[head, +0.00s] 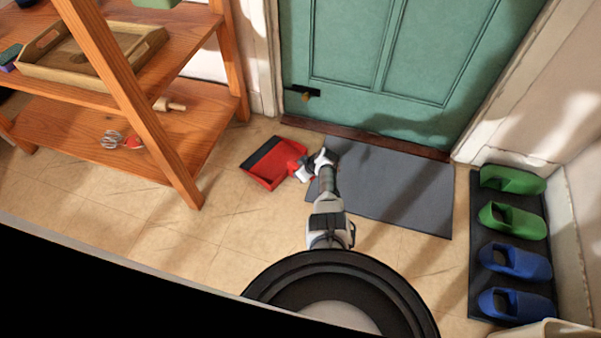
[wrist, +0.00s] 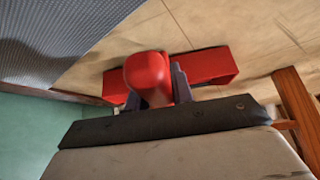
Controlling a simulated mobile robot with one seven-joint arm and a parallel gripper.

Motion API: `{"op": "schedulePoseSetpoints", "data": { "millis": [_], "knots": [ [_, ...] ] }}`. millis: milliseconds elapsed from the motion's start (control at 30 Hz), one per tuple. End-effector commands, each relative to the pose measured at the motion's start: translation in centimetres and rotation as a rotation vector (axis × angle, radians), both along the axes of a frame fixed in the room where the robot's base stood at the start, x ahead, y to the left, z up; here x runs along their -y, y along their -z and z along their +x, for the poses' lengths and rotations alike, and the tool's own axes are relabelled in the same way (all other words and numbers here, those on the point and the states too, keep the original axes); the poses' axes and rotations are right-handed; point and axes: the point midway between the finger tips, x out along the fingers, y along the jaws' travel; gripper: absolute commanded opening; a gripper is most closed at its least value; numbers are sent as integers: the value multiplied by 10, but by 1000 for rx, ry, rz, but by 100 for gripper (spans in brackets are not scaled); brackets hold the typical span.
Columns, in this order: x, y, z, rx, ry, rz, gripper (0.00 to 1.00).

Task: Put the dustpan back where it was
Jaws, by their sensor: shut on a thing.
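The red dustpan (head: 271,165) is in the head view, just left of the grey doormat and in front of the green door. It has a dark strip along its upper left edge. My gripper (head: 309,166) is at its right end, shut on the handle. In the wrist view the red handle (wrist: 147,76) is between the dark fingers of my gripper (wrist: 152,85), with the red pan (wrist: 210,66) behind it. Whether the pan touches the floor or is slightly above it, I cannot tell.
The grey doormat (head: 395,188) lies before the green door (head: 370,60). A wooden shelf (head: 165,120) stands at left. A dark tray (head: 480,255) with green and blue slippers is at right.

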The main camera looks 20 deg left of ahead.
Motion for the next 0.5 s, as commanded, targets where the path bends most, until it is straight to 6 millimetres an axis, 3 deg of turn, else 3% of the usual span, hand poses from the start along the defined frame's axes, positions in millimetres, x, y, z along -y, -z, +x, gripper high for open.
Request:
{"op": "schedulePoseSetpoints", "data": {
  "millis": [500],
  "knots": [
    [0, 17, -3, -5, 0, 1, 0]
  ]
}}
